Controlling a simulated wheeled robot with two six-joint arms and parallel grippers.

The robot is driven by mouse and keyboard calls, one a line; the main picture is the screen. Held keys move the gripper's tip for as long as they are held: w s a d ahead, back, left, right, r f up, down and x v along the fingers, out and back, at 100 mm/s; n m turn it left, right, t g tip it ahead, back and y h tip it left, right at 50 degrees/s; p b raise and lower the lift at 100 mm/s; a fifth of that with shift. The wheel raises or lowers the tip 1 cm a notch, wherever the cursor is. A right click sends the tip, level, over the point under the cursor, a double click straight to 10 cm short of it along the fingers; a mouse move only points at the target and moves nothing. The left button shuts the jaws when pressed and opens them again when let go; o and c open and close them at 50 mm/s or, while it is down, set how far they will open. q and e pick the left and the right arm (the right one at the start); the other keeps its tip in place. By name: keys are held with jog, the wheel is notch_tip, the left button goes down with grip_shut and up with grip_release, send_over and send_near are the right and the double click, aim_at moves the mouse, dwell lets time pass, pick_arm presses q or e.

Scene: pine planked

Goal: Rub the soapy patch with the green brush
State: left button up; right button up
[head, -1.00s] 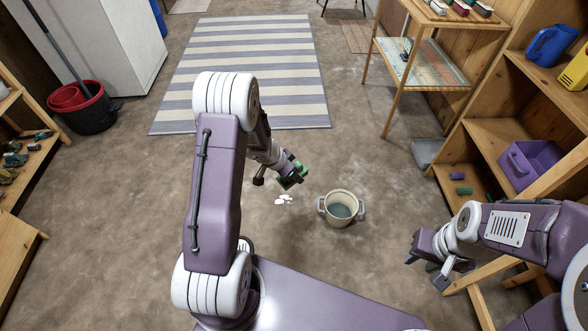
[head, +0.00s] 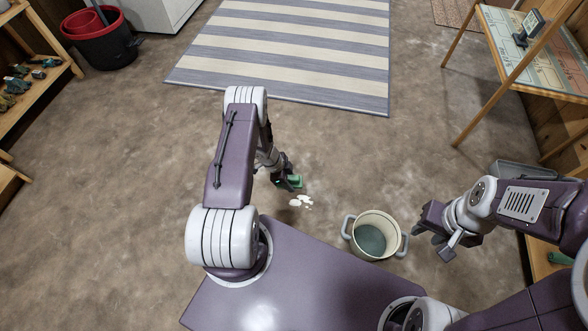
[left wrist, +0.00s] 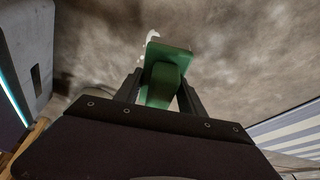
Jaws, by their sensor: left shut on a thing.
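The green brush (head: 290,182) is held in my left gripper (head: 284,181), above or at the floor; contact with the floor is unclear. In the left wrist view the green brush (left wrist: 166,70) sits between the two dark fingers (left wrist: 160,95). The soapy patch (head: 302,202) is a few white blobs on the brown floor, just below and right of the brush in the head view. Part of the white patch (left wrist: 152,36) shows past the brush in the left wrist view. My right gripper (head: 434,234) is open and empty, right of the pot.
A cream two-handled pot (head: 358,238) with grey-green contents stands on the floor right of the patch. A striped rug (head: 285,50) lies behind. A wooden stand (head: 500,85) is at the right and a red and black bucket (head: 105,45) at the far left. Floor around the patch is clear.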

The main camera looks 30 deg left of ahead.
pick_arm(q)
jog(key=shift+w+a+f, duration=0.1)
jog(key=shift+f, duration=0.2)
jog(key=shift+f+b, duration=0.35)
notch_tip(320, 180, down, 4)
jog(key=b, duration=0.3)
jog(key=shift+f+b, duration=0.2)
jog(key=shift+b, duration=0.2)
jog(key=shift+r, duration=0.1)
